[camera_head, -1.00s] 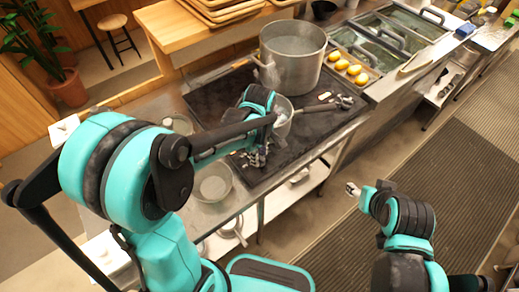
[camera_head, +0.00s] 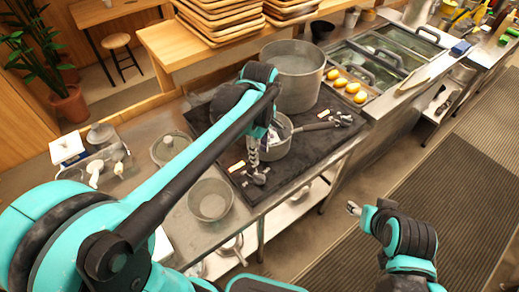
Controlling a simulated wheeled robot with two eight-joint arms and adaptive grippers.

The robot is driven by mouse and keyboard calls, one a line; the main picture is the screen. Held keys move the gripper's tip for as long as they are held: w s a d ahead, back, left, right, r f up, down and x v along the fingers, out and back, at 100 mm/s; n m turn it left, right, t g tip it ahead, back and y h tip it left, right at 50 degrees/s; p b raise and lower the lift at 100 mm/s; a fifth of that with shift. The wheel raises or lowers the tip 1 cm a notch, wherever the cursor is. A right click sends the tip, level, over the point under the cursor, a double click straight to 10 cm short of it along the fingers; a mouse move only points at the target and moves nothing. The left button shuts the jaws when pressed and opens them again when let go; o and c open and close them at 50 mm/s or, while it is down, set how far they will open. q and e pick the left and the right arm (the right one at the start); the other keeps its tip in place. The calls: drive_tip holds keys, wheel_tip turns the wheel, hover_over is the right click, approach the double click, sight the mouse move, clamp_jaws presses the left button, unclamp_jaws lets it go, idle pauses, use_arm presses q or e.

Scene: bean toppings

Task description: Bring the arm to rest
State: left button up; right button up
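My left arm reaches up from the lower left over the dark stove top (camera_head: 215,120), then bends down at the wrist. My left gripper (camera_head: 254,158) hangs over the stove's front part, beside a small metal pot (camera_head: 278,148) with a long handle. Its fingers are small and dark here, so I cannot tell whether they are open or shut. My wrist hides part of the pot. My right gripper (camera_head: 353,209) is over the floor at the lower right, clear of the counter. It seems empty, but its fingers are too small to judge.
A large steel pot (camera_head: 296,72) stands behind the small pot. A metal bowl (camera_head: 210,200) sits on the counter's front left. Several yellow items (camera_head: 346,85) lie in a tray at the right. Wooden trays (camera_head: 220,18) are stacked at the back. Floor mats (camera_head: 455,185) lie at the right.

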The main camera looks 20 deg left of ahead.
use_arm(q)
drive_tip(key=shift+s, duration=0.1)
drive_tip(key=s+a+f+m+t+b, duration=0.1)
drive_tip(key=s+a+m+t, duration=0.1)
drive_tip(key=s+m, duration=0.3)
drive_tip(key=s+a+f+m+t, duration=0.2)
drive_tip(key=s+m+t, duration=0.3)
drive_tip(key=m, duration=0.4)
drive_tip(key=shift+a+f+m+b, duration=0.25)
drive_tip(key=shift+a+m+b, duration=0.1)
drive_tip(key=shift+a+m, duration=0.05)
use_arm(e)
drive_tip(key=shift+f, duration=0.85)
drive_tip(key=shift+c, duration=0.3)
